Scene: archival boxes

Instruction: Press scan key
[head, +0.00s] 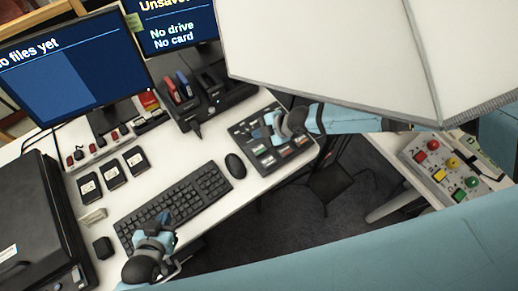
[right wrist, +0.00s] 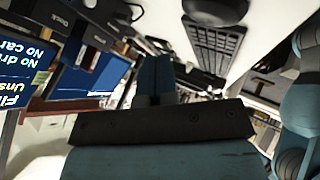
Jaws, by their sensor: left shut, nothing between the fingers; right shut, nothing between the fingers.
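A black key panel (head: 245,130) with several small coloured keys lies on the desk's right side in the head view; its labels are too small to read, so I cannot tell which key is scan. My right gripper (head: 269,118) is shut and empty over the panel's upper part; I cannot tell whether it touches a key. In the right wrist view its closed fingers (right wrist: 155,78) show with nothing between them. My right forearm and a pale panel hide the area behind the key panel.
A mouse (head: 235,165) lies between keyboard and key panel. A black dock (head: 215,95) holds a red and a blue item. Monitors (head: 70,75) stand behind; a black scanner-like box (head: 35,215) is left. A button box (head: 438,170) with coloured buttons stands far right.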

